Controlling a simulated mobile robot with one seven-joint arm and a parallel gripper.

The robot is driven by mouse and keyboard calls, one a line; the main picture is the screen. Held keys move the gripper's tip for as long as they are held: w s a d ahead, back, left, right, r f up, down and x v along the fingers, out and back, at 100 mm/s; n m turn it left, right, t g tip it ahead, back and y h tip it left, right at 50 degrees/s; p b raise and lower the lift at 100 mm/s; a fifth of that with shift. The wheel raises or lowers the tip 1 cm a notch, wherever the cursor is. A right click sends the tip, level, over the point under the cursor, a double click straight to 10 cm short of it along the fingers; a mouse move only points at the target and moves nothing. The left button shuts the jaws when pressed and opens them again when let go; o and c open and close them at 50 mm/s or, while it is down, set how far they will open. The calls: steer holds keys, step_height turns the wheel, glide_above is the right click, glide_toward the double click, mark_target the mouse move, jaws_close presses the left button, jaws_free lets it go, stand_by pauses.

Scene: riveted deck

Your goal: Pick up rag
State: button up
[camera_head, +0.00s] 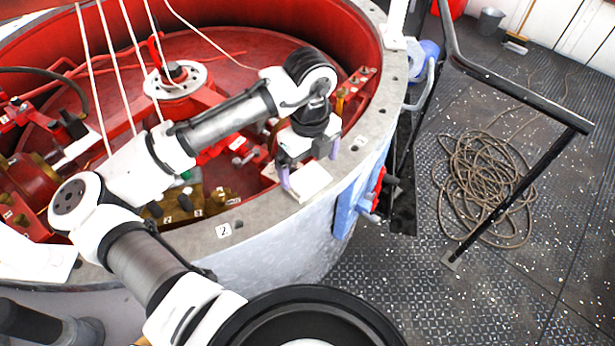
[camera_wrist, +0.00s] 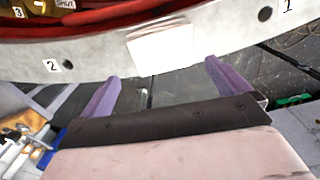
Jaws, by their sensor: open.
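The rag (camera_head: 309,183) looks like a pale, folded, flat square lying on the grey rim of the large round housing. In the wrist view the rag (camera_wrist: 162,46) lies on the rim just beyond the fingertips, roughly centred between them. My gripper (camera_head: 310,164) has two purple fingers spread apart, pointing down at the rim close to the rag. In the wrist view my gripper (camera_wrist: 162,73) is open with nothing between its fingers. I cannot tell whether a finger touches the rag.
The round housing's rim (camera_head: 355,160) has bolt holes, with red machinery inside. Pale ropes (camera_head: 103,70) hang down over the interior. A black railing (camera_head: 520,95) and a coiled rope (camera_head: 484,185) are to the right. The riveted deck (camera_head: 430,290) is mostly free.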

mark_target(310, 178)
steer(key=shift+w+f+p, duration=0.15)
steer(key=shift+f+p, duration=0.2)
steer(key=shift+f, duration=0.85)
steer(key=shift+w+f+p, duration=0.15)
steer(key=shift+f+p, duration=0.15)
steer(key=shift+f, duration=0.85)
steer(key=c, duration=0.9)
step_height(310, 178, up, 10)
steer(key=b, duration=0.1)
steer(key=shift+b, duration=0.35)
steer(key=o, duration=0.4)
steer(key=c, duration=0.3)
